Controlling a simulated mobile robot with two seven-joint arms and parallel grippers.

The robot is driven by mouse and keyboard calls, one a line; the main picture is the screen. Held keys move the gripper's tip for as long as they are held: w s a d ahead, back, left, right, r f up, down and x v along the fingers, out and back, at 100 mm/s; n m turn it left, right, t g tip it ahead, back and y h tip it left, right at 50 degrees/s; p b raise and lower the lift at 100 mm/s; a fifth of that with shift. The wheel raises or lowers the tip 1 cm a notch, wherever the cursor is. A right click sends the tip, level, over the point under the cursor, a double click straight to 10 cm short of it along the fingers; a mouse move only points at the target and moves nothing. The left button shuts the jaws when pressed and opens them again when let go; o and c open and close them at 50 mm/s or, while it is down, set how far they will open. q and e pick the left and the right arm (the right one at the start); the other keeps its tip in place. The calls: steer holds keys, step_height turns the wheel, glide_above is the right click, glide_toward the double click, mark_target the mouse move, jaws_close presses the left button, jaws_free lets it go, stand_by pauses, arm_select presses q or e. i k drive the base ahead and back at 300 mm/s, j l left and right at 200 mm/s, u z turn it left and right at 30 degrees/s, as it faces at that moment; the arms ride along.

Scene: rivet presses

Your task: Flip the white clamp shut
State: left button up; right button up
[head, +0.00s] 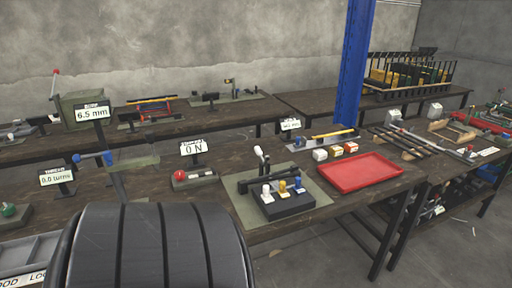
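On the near workbench, a black block (288,206) sits on a grey-green plate (318,195). Neither of my grippers is in view.
A red tray (360,175) lies right of the plate, with small white, orange and red boxes (335,152) behind it. A "0 N" sign (194,147) and a red-knobbed device (181,177) stand left. A blue post (354,65) rises behind. Open floor lies front right.

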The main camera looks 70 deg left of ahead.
mark_target(259, 153)
steer(key=k+j+u, duration=0.15)
steer(key=u, duration=0.2)
steer(key=k+j+u, duration=0.15)
steer(key=u, duration=1.5)
